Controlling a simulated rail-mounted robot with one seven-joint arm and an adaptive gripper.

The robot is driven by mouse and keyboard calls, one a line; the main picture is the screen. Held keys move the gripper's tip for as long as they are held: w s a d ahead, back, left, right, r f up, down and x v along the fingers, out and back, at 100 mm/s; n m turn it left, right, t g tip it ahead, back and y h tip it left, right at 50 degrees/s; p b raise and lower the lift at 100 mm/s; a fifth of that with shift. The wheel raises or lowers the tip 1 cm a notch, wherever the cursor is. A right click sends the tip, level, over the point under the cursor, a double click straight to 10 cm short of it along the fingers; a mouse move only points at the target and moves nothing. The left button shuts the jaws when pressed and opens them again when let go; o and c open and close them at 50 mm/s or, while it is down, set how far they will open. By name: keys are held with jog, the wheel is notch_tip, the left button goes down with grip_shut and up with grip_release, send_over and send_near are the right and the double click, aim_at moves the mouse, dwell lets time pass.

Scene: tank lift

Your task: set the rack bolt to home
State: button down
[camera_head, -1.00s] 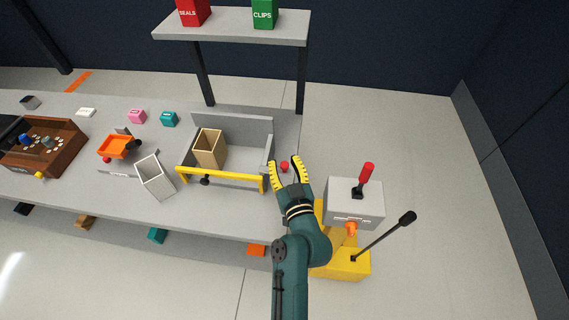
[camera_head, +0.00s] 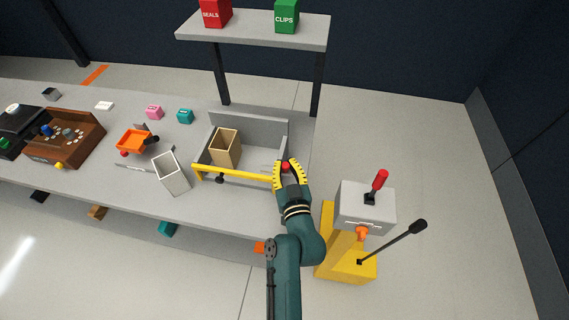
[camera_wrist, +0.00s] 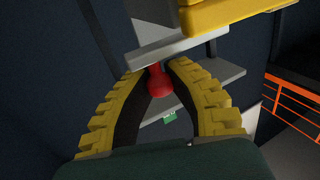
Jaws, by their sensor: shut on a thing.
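The rack is a grey open tray (camera_head: 247,119) on the bench with a yellow bar (camera_head: 235,174) along its front. The rack bolt shows as a red knob (camera_head: 285,167) at the rack's right end. My gripper (camera_head: 287,164) is shut on this knob, its yellow fingers on either side. The wrist view shows the red knob (camera_wrist: 158,82) between the dark inner pads, close under a grey part of the rack (camera_wrist: 175,50). The bolt's shaft is mostly hidden.
A tan open box (camera_head: 225,147) stands in the rack; a white one (camera_head: 171,173) stands left of it. A yellow-based stand (camera_head: 345,262) with a grey box, red lever and black-knobbed lever is right of my arm. A shelf (camera_head: 255,27) rises behind.

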jog(key=c, duration=0.9)
grip_release()
jog(key=shift+a+r, duration=0.3)
jog(key=shift+r, duration=0.05)
jog(key=shift+d+f, duration=0.1)
jog(key=shift+s+f, duration=0.1)
jog(key=shift+s, duration=0.2)
jog(key=s, duration=0.3)
jog(key=s+d, duration=0.1)
jog(key=s, duration=0.3)
jog(key=s+d, duration=0.1)
jog(key=s, duration=0.3)
jog(key=shift+s, duration=0.1)
